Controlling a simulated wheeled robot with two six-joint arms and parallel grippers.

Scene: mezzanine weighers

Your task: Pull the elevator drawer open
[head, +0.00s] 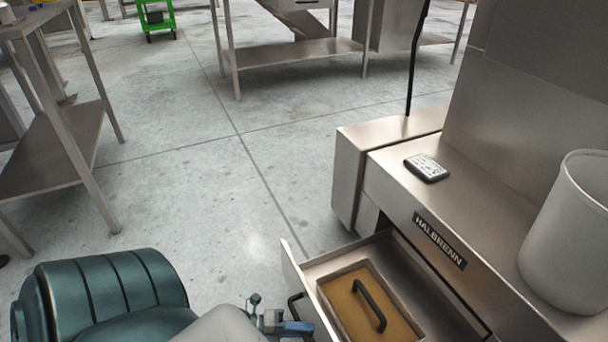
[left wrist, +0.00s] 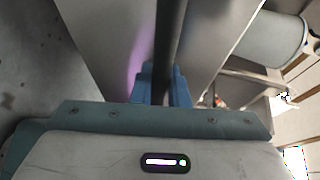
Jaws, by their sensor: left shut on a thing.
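The elevator drawer (head: 293,270) is a steel drawer in the cabinet marked HALBRENN, and it stands open in the head view. Inside lies a tan panel (head: 345,312) with a black handle on top. The drawer's own black handle (head: 297,308) is on its front face; it also shows as a dark bar in the left wrist view (left wrist: 172,40). My left gripper (head: 285,325) is at the drawer front, its blue fingers (left wrist: 160,85) shut on that handle. My right gripper is in neither view.
A white bin (head: 570,235) and a small dark keypad device (head: 426,167) sit on the cabinet top. Steel tables (head: 60,140) stand at the left and a steel bench (head: 300,52) at the back. A green cart (head: 155,18) is far off. The floor between is clear.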

